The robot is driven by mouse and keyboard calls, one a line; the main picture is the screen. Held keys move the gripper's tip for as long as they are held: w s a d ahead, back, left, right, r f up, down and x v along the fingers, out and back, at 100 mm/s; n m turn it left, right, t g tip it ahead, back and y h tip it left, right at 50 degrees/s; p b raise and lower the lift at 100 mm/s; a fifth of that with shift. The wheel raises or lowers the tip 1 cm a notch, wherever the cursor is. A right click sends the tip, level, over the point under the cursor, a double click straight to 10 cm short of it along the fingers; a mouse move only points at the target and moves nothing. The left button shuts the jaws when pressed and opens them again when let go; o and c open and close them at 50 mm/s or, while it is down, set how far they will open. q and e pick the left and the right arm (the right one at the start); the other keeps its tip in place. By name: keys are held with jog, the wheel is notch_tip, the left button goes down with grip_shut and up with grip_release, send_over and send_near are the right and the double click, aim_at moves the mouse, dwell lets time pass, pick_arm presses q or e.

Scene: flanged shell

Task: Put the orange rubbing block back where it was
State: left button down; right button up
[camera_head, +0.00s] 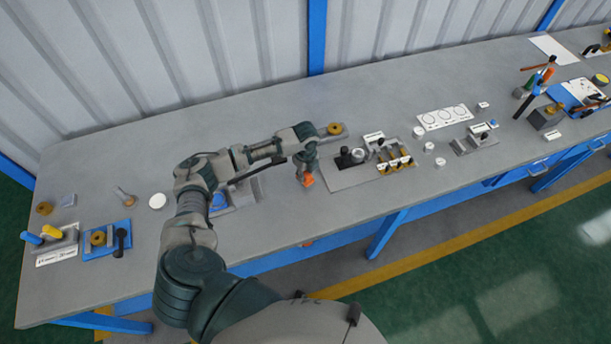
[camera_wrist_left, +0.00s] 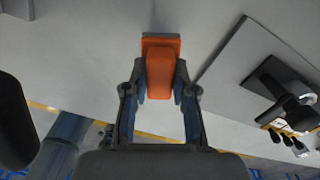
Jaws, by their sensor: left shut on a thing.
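The orange rubbing block (camera_head: 308,181) is in the fingers of my left gripper (camera_head: 306,172) in the head view, over the grey bench (camera_head: 270,242). The left wrist view shows the block (camera_wrist_left: 161,68) between the two fingertips of the left gripper (camera_wrist_left: 160,92), which is shut on it. A grey edge or strip shows just beyond the block in that view. I cannot tell whether the block touches the bench. My right gripper is not in view.
A grey plate (camera_head: 342,178) with a black fixture (camera_head: 351,157) lies just right of the gripper. A grey block with a brass ring (camera_head: 334,129) is behind the wrist. Behind my forearm is a fixture with a blue disc (camera_head: 219,203). Bare bench lies in front.

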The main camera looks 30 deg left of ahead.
aim_at(305, 173)
pick_arm(q)
jog(key=shift+a+f, duration=0.3)
jog(key=shift+f, duration=0.3)
jog(key=shift+a+f, duration=0.3)
jog(key=shift+f, duration=0.3)
jog(key=c, duration=1.3)
grip_release()
jog(key=o, duration=0.4)
jog(key=shift+d, duration=0.1)
jog(key=shift+c, duration=0.2)
jog(key=shift+d+r, duration=0.1)
jog(key=shift+d, duration=0.3)
jog(key=shift+r, duration=0.5)
notch_tip(305, 173, up, 10)
jog(key=shift+a+r, duration=0.1)
jog(key=shift+r, duration=0.45)
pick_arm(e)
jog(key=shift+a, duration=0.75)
